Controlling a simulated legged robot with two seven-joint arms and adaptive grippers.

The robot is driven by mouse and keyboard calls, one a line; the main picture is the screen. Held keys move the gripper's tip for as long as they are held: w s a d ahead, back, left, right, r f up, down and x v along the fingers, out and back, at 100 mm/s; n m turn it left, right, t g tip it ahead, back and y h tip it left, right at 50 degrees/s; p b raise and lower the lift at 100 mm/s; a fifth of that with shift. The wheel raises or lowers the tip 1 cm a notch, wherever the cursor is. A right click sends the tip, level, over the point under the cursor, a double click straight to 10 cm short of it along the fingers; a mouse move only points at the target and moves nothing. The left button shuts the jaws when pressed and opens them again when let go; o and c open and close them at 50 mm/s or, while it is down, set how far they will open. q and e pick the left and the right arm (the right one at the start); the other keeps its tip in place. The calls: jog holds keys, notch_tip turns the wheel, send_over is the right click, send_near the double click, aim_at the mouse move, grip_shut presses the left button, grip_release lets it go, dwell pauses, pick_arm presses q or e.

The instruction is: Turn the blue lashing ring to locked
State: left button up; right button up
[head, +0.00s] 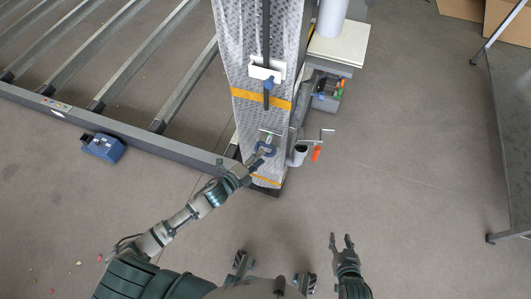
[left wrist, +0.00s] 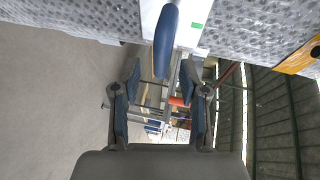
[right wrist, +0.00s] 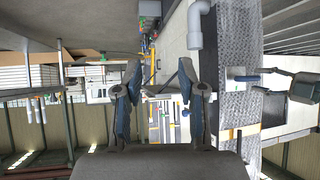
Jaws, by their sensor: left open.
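The blue lashing ring (head: 266,150) sits on the lower part of the grey patterned post. In the left wrist view the ring (left wrist: 165,42) stands out from a white plate (left wrist: 204,12) with a small green mark, and looks long and narrow from there. My left gripper (head: 260,155) is at the ring, with its fingers open on either side of the ring's near end. I cannot tell whether they touch it. My right gripper (head: 341,240) is open and empty above the floor, right of the post. It also shows open in the right wrist view (right wrist: 159,75).
The patterned post (head: 262,115) carries yellow bands and a white bracket (head: 266,69) with a dark bar. A cup and an orange-handled tool (head: 316,154) hang just right of the ring. A blue box (head: 103,147) lies on the floor at left.

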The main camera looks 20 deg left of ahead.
aim_at(267, 146)
pick_arm(q)
jog(key=shift+x, duration=1.2)
jog(key=shift+w+a+f, duration=0.2)
jog(key=shift+w+a, duration=0.05)
jog(key=shift+w, duration=0.25)
pick_arm(e)
jog(key=shift+w+a+r+t, duration=0.7)
jog(key=shift+w+a+r, duration=0.1)
jog(key=shift+w+r, duration=0.05)
pick_arm(q)
jog(key=shift+d, duration=0.15)
jog(key=shift+c, duration=0.2)
pick_arm(e)
jog(key=shift+d, duration=0.1)
pick_arm(q)
jog(key=shift+d+r, duration=0.1)
jog(key=c, duration=0.4)
grip_shut()
jog(key=shift+s, duration=0.1)
pick_arm(e)
jog(key=shift+d, duration=0.1)
